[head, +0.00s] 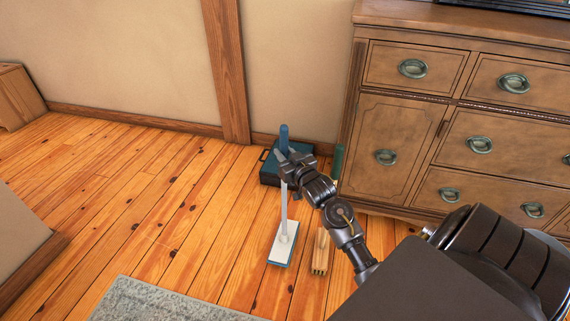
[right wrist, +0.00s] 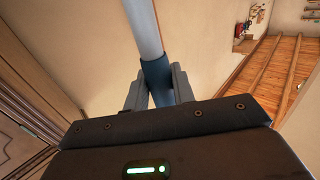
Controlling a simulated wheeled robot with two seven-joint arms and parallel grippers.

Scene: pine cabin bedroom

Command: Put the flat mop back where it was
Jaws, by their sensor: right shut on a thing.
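The flat mop (head: 284,205) stands nearly upright in the head view, with a blue grip at its top, a pale pole and a flat white and blue head (head: 285,247) low over the floor. I cannot tell whether the head touches the boards. My right gripper (head: 283,161) is shut on the mop's handle, near the blue grip. In the right wrist view the jaws (right wrist: 160,92) close around a blue part of the handle (right wrist: 156,72), and the pale pole runs on beyond it. My left gripper is not in view.
A dark teal case (head: 269,174) lies on the floor by the wall behind the mop. A wooden brush-like tool (head: 321,252) stands right of the mop head. A wooden dresser (head: 400,130) stands at the right. A grey rug (head: 150,303) lies in front; the floor at left is clear.

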